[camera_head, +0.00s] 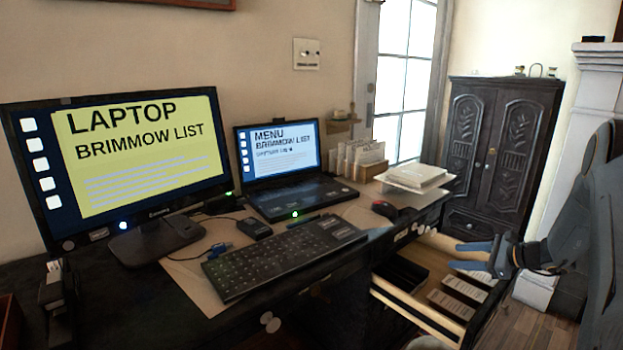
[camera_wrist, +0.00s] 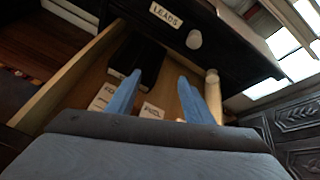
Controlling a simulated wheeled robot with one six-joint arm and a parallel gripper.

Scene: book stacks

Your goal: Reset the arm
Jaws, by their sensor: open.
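My gripper (camera_head: 458,256) is at the right of the head view, with its blue fingers apart and nothing between them. It is over the right part of an open wooden drawer (camera_head: 421,319) under the desk. In the wrist view the two fingers of my gripper (camera_wrist: 159,76) reach over the same drawer (camera_wrist: 62,88), spread and empty. Small labelled boxes (camera_head: 451,304) lie in the drawer, and a dark tray (camera_head: 402,273) sits at its back left. In the wrist view the fingers partly hide the drawer's contents.
A drawer front labelled LEADS (camera_wrist: 165,14) is shut above the open drawer. A dark carved cabinet (camera_head: 500,150) stands behind. Wooden floor (camera_head: 540,335) shows at lower right.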

